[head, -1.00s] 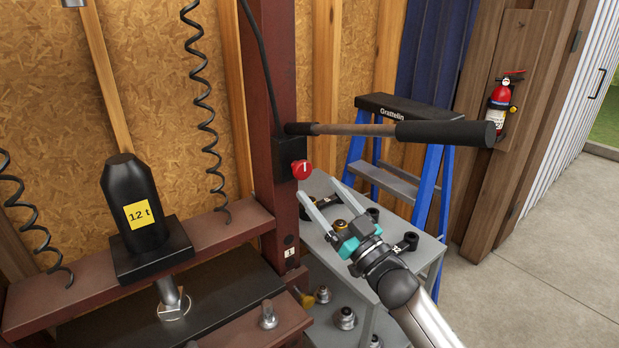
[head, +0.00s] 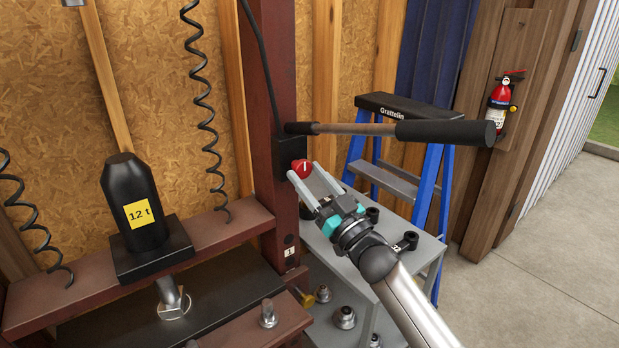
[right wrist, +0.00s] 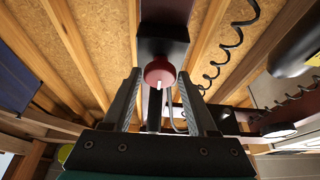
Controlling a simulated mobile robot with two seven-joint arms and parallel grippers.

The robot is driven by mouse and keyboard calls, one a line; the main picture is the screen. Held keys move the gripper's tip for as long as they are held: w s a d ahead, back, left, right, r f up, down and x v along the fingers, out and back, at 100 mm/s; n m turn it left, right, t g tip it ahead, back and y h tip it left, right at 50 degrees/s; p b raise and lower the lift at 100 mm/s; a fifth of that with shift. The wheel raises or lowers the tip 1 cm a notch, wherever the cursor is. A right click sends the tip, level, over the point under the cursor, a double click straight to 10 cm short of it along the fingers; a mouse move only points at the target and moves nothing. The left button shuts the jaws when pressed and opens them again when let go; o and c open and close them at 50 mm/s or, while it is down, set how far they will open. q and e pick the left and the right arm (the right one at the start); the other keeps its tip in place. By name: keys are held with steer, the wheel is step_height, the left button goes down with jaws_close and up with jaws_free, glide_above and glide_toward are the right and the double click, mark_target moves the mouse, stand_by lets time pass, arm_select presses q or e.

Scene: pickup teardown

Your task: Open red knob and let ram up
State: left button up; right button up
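The red knob (head: 301,168) sits on a black box (head: 284,157) on the dark red press post, with a white mark on its face. It also shows in the right wrist view (right wrist: 160,72), ahead and between the finger tips. My right gripper (head: 304,171) is open, with its two fingers on either side of the knob's front in the head view. I cannot tell whether they touch it. The ram (head: 140,205) is a black jack body labelled 12 t, with a metal rod (head: 169,295) below it. My left gripper is not in view.
A pump handle (head: 400,131) with a black grip sticks out to the right above the knob. A grey cart (head: 425,262) with small parts stands below my right arm. A blue stepladder (head: 430,175) is behind. Coiled springs hang at the left.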

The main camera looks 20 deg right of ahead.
jaws_close()
steer(key=shift+n, duration=0.4)
steer(key=n+y, duration=0.1)
steer(key=n, duration=0.1)
steer(key=n+g+y, duration=0.1)
steer(key=n, duration=0.2)
steer(key=shift+w+d+y, duration=0.1)
steer(key=shift+d+y, duration=0.1)
steer(key=shift+y, duration=0.2)
steer(key=n+g+y, duration=0.1)
steer(key=n, duration=0.2)
steer(key=n+g+y+p, duration=0.1)
steer(key=n, duration=0.2)
steer(key=shift+d+r+g, duration=0.15)
steer(key=shift+r+g, duration=0.05)
steer(key=shift+g, duration=0.2)
steer(key=n+g, duration=0.1)
steer(key=n, duration=0.1)
steer(key=n+g+p, duration=0.1)
steer(key=n, duration=0.2)
steer(key=shift+d+r+y, duration=0.1)
steer(key=shift+r+y, duration=0.05)
steer(key=shift+y, duration=0.15)
steer(key=shift+n+g+p, duration=0.5)
steer(key=shift+n+p, duration=0.3)
steer(key=shift+n, duration=0.8)
